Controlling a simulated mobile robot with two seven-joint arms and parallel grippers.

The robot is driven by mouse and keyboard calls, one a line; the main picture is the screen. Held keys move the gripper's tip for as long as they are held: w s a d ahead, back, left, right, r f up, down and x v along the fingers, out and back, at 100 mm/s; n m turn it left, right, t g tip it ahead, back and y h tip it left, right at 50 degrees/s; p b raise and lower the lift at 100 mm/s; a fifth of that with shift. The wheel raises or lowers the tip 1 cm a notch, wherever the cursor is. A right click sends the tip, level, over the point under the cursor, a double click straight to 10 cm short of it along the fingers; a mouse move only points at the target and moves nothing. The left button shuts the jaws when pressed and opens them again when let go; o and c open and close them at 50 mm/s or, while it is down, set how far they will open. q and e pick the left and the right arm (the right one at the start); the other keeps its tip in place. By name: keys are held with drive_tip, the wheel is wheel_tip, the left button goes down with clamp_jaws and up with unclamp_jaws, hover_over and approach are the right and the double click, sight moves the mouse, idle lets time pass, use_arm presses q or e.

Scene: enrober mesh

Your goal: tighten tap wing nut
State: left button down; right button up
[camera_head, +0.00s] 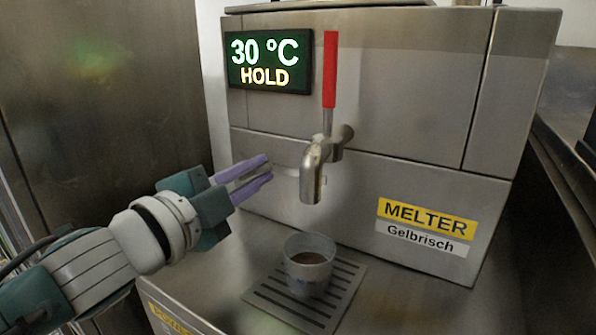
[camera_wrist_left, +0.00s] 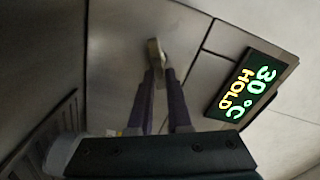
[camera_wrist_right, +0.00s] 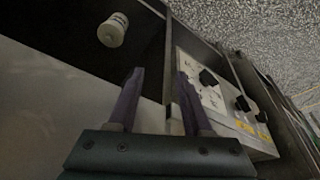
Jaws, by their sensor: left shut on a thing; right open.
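The metal tap (camera_head: 314,172) sticks out of the melter's front, with its red lever (camera_head: 330,70) standing upright. My left gripper (camera_head: 268,169) is to the left of the spout, its purple fingers pointing at the tap. It is shut on the wing nut, which the fingers mostly hide in the head view. In the left wrist view, a small pale metal piece (camera_wrist_left: 155,52) shows at the tips of the left gripper (camera_wrist_left: 163,72). My right gripper (camera_wrist_right: 157,75) is open and empty in its wrist view, away from the tap.
A cup (camera_head: 309,256) with brown contents stands under the spout on a slotted drip tray (camera_head: 262,297). The melter's display (camera_head: 270,60) reads 30 °C HOLD. The right wrist view shows a white cylinder (camera_wrist_right: 113,30) and a panel with black knobs (camera_wrist_right: 215,98).

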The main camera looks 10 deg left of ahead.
use_arm(q)
drive_tip(key=shift+f+m+b, duration=0.25)
drive_tip(key=shift+m, duration=0.7)
drive_tip(key=shift+f+m+b, duration=0.25)
drive_tip(key=shift+m, duration=1.2)
drive_tip(key=c, duration=0.9)
unclamp_jaws()
drive_tip(key=shift+r, duration=0.1)
drive_tip(key=shift+s, duration=0.15)
drive_tip(key=shift+s+a, duration=0.1)
drive_tip(key=shift+s, duration=0.2)
drive_tip(key=p+v, duration=0.1)
drive_tip(key=v, duration=0.8)
drive_tip(key=shift+p, duration=0.35)
